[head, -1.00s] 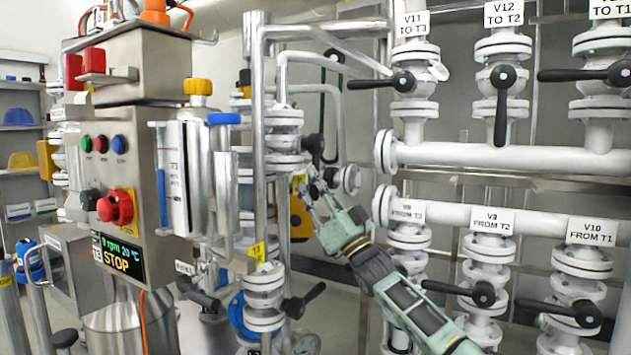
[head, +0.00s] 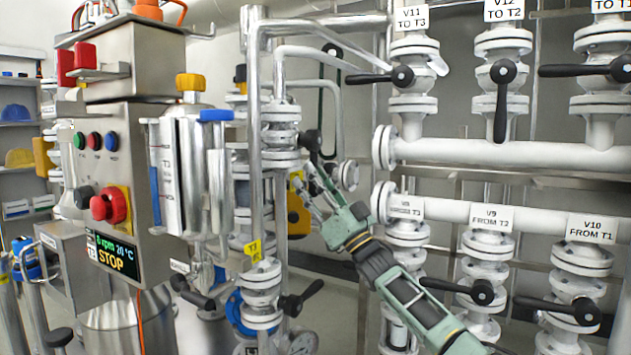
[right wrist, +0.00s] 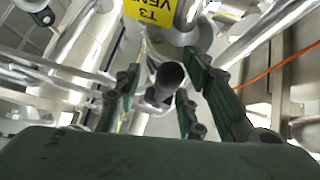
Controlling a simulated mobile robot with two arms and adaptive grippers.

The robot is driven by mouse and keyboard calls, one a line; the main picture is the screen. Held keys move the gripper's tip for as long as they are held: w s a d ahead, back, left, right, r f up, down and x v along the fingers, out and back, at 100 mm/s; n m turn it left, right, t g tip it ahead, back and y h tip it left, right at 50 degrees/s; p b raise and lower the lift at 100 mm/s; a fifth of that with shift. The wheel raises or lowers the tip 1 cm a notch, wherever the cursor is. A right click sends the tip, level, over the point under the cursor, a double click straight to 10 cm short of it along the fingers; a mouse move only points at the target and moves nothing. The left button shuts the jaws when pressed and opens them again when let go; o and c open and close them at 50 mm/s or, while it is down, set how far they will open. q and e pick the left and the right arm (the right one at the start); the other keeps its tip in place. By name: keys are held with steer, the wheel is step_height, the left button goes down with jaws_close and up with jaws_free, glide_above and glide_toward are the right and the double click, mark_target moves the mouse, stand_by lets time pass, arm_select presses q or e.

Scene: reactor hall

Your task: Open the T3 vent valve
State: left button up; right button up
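In the right wrist view a yellow tag (right wrist: 150,12) reads T3 VEN, upside down and cut off by the top edge. Below it a dark round-ended lever (right wrist: 170,75) points toward the camera. My right gripper (right wrist: 158,88) is open, with green fingers on both sides of the lever; I cannot tell whether they touch it. In the head view my right gripper (head: 308,188) is beside the pipes behind the control box, just below a black lever (head: 311,142). The valve body is partly hidden by pipes and the gripper. My left gripper is not in view.
The control box (head: 125,150) with a STOP display and red button stands at left. A vertical pipe (head: 254,140) stands left of my right gripper. White valve manifolds (head: 480,152) with black levers fill the right. Another black lever (head: 300,298) sticks out below.

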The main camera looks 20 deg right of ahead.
steer(key=shift+a+f, duration=0.1)
steer(key=shift+a, duration=0.1)
steer(key=shift+s+d+f, duration=0.1)
steer(key=shift+f, duration=0.15)
steer(key=v, duration=1.1)
steer(key=shift+s+d, duration=0.15)
